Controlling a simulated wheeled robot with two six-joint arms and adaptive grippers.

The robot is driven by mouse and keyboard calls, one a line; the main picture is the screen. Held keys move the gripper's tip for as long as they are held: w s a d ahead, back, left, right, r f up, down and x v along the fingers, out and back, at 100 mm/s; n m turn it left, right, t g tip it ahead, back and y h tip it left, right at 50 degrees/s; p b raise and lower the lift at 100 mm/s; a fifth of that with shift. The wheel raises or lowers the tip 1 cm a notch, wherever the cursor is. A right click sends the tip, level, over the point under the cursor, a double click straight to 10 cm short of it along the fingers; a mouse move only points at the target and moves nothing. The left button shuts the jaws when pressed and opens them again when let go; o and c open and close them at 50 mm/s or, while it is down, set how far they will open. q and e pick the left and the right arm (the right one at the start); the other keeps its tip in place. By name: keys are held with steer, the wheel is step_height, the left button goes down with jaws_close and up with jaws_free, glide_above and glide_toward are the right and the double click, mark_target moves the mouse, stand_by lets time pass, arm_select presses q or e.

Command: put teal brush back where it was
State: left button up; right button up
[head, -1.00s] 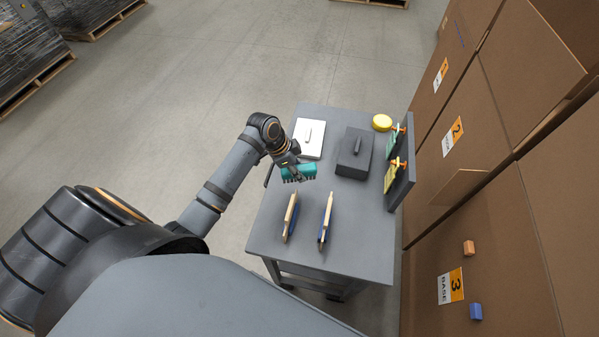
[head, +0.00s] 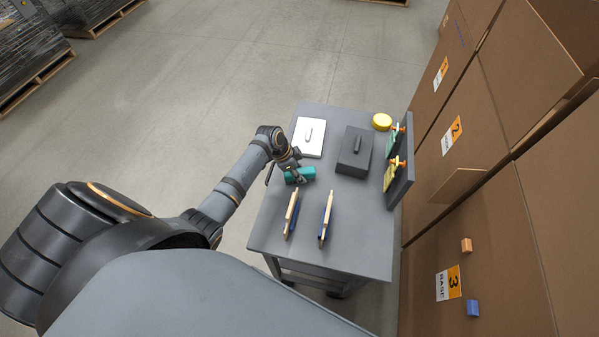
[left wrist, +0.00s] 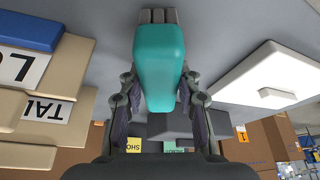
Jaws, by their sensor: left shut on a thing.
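The teal brush (head: 306,173) is a teal block with a grey bristle end, which shows at the top of the left wrist view (left wrist: 159,62). My left gripper (head: 294,175) is shut on it, with one finger on each side. The brush is over the left part of the grey table (head: 262,231), near the white lidded box. I cannot tell whether it touches the table. My right gripper is in neither view.
A white box (head: 302,138) and a dark grey box (head: 348,164) with handles stand behind the brush. Two upright wooden boards (head: 291,213) (head: 327,216) stand in front. A yellow round thing (head: 382,122) and a dark panel with clips (head: 403,172) are at right.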

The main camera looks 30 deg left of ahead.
arm_select(q)
steer(key=o, duration=1.1)
steer(key=v, duration=1.2)
